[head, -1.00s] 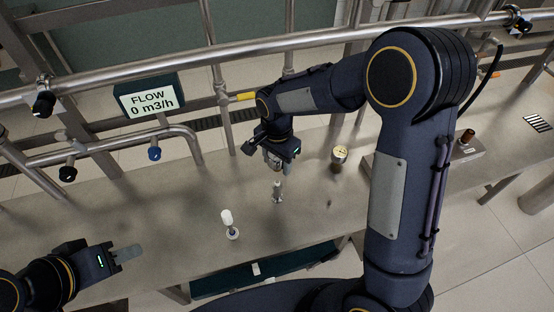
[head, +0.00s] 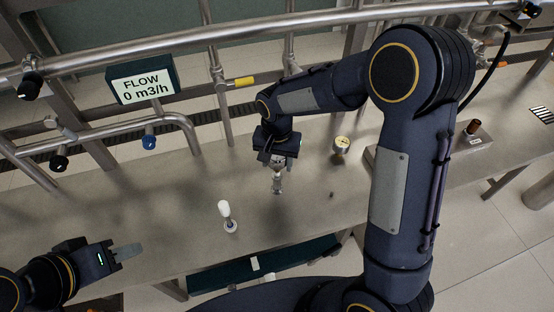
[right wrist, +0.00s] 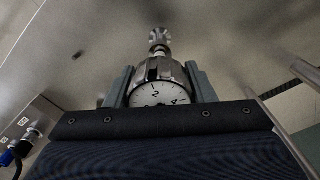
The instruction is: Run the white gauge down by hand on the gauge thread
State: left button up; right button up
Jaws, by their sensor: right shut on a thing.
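In the right wrist view, the white gauge (right wrist: 158,95) has a round white dial marked 2 and 4 and a metal body. My right gripper (right wrist: 161,78) is shut on it, one grey finger on each side. The gauge thread stands on a metal fitting (right wrist: 158,40) in line beyond the gauge. In the head view, my right gripper (head: 277,166) points down over this fitting (head: 277,185), at or just above its top. How far the thread is engaged cannot be told.
A white-capped fitting (head: 226,213) stands on the steel bench left of the right gripper. A cream-faced gauge (head: 342,144) stands to its right. The flow display (head: 142,86) reads 0 m3/h. Pipes with knobs run behind. The front-left bench is clear.

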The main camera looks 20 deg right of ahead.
jog(key=n, duration=0.8)
jog(key=shift+n, duration=0.3)
jog(key=shift+f+b, duration=0.65)
jog(key=shift+f, duration=0.2)
dwell(0.3)
jog(key=shift+f+m+b, duration=0.1)
jog(key=shift+m+b, duration=0.4)
jog(key=shift+m, duration=1.2)
